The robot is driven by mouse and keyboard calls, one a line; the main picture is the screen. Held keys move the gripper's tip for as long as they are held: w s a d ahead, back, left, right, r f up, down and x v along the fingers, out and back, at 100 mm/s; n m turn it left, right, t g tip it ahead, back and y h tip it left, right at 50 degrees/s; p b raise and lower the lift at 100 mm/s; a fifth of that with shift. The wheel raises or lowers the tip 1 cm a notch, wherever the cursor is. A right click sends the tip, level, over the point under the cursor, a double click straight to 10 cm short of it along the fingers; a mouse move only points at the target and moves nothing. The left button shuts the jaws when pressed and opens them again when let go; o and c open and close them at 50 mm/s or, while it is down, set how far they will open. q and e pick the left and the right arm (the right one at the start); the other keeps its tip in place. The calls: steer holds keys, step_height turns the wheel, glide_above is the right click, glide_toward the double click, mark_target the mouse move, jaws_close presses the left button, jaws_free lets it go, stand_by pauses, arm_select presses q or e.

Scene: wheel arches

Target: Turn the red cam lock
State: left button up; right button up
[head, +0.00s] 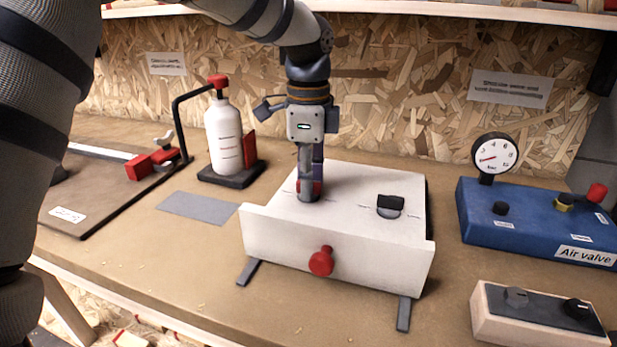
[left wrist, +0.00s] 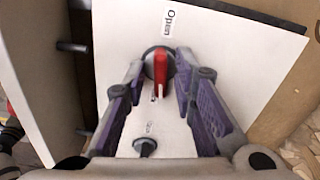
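The red cam lock (left wrist: 160,66) is a red lever on a round dark base, set in the top of a white box (head: 350,185). In the head view only a bit of its red (head: 318,187) shows behind my fingers. My left gripper (head: 309,190) points straight down over it. In the left wrist view the two purple-padded fingers of the left gripper (left wrist: 160,80) stand apart, one on each side of the red lever, with gaps visible. A second, black cam lock (head: 390,203) sits on the same top, to the right. My right gripper is not in view.
A red knob (head: 321,261) sticks out of the box's front. A blue air valve box (head: 535,222) with a gauge stands right, and a small switch block (head: 535,315) at front right. A white bottle (head: 224,135) stands left. A grey plate (head: 197,207) lies flat on the bench.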

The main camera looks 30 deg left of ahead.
arm_select(q)
jaws_close()
